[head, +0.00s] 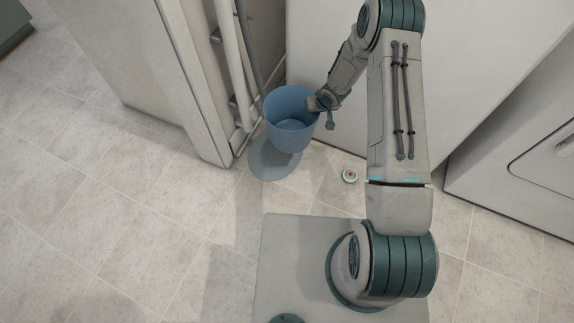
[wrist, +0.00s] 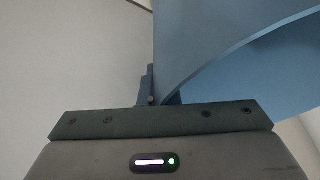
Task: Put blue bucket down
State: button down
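The blue bucket (head: 290,135) is at the upper middle of the head view, close to the wall corner. It looks raised off the floor, with its shadow on the tiles below it, and its inside looks empty. My gripper (head: 315,103) is at the right side of its rim. In the wrist view the bucket (wrist: 215,40) fills the upper right, and my gripper's fingers (wrist: 152,90) are together at the bucket's wall, with the rim between or right beside them. The fingertips are partly hidden by the bucket.
White pipes (head: 232,70) and a grey hose run up the wall left of the bucket. A white panel (head: 140,60) stands further left. A white appliance (head: 520,170) is at the right. A small round object (head: 350,176) lies on the floor. Tiled floor (head: 110,220) at left is clear.

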aim_at(309, 123)
jog(key=shift+n, duration=0.3)
jog(key=f+b, duration=0.1)
jog(key=f, duration=0.2)
jog(key=a+f+b, duration=0.1)
jog(key=f, duration=0.2)
jog(key=a+f+b, duration=0.1)
jog(key=f, duration=0.2)
jog(key=shift+w+f+b, duration=0.2)
jog(key=shift+w+b, duration=0.15)
jog(key=shift+w, duration=0.05)
notch_tip(309, 123, down, 10)
jog(key=b, duration=0.4)
jog(key=shift+r, duration=0.25)
jog(key=shift+f, duration=0.1)
jog(key=shift+f, duration=0.15)
jog(key=c, duration=1.7)
grip_release()
jog(key=shift+r, duration=0.2)
